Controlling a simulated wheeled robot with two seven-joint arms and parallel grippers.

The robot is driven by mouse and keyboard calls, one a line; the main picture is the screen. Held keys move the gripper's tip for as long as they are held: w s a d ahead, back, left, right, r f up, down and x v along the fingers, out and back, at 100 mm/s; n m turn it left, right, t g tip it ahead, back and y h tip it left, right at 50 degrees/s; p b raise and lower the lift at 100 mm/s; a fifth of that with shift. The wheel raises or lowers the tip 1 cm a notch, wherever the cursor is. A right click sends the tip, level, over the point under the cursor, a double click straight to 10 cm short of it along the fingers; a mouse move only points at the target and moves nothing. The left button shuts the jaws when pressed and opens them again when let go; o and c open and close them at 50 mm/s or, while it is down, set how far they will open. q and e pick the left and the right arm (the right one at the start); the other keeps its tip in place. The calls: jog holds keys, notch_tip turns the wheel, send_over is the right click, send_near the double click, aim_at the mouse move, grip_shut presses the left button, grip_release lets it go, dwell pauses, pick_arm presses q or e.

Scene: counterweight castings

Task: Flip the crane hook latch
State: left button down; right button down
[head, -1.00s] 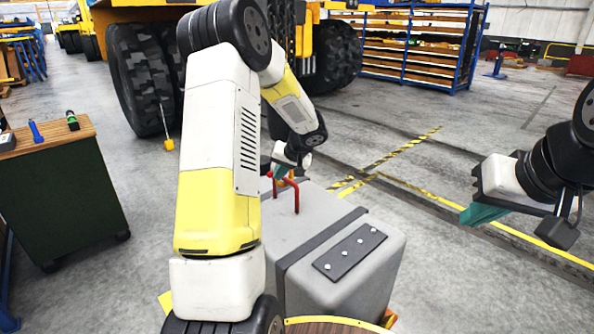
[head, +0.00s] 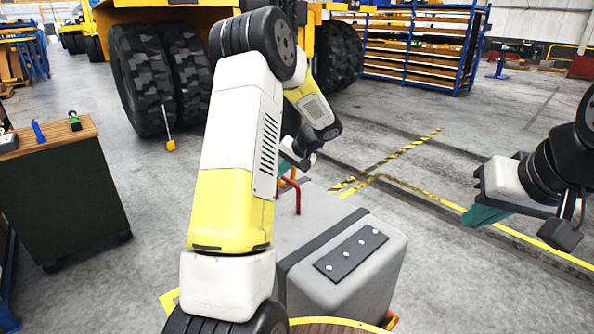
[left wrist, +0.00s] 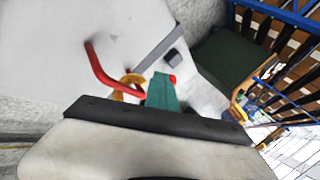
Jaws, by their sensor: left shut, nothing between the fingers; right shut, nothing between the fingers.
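The grey counterweight casting (head: 335,255) stands on the floor in front of me, with a red lifting bar (head: 297,193) on top. The bar also shows in the left wrist view (left wrist: 105,72). Beside it is an orange-yellow curved piece, seemingly the crane hook (left wrist: 130,83). My left gripper (left wrist: 162,90) has teal fingers closed together, close to the hook in that view; I cannot tell whether they touch it. A small red piece (left wrist: 173,79) shows at the fingertips; the latch is not clearly distinguishable. My right gripper (head: 487,214) is shut and empty, out to the right.
My left arm hides part of the casting top. A dark green cabinet (head: 65,195) with a wooden top stands at left. A large yellow vehicle with black tyres (head: 140,80) and a blue rack (head: 415,45) stand behind. The floor at right is open.

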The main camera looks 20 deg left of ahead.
pick_arm(q)
jog(key=shift+s+a+r+m+g+y, duration=0.15)
jog(key=shift+r+g+y, duration=0.15)
jog(key=shift+r, duration=0.25)
jog(key=shift+s+r+m+g+y, duration=0.15)
jog(key=shift+r+g, duration=0.2)
jog(key=shift+r, duration=0.2)
jog(key=shift+s+a+r+m+g+y, duration=0.1)
jog(key=shift+r+g+y, duration=0.2)
jog(key=shift+r, duration=0.25)
dwell(0.6)
jog(key=shift+r, duration=0.8)
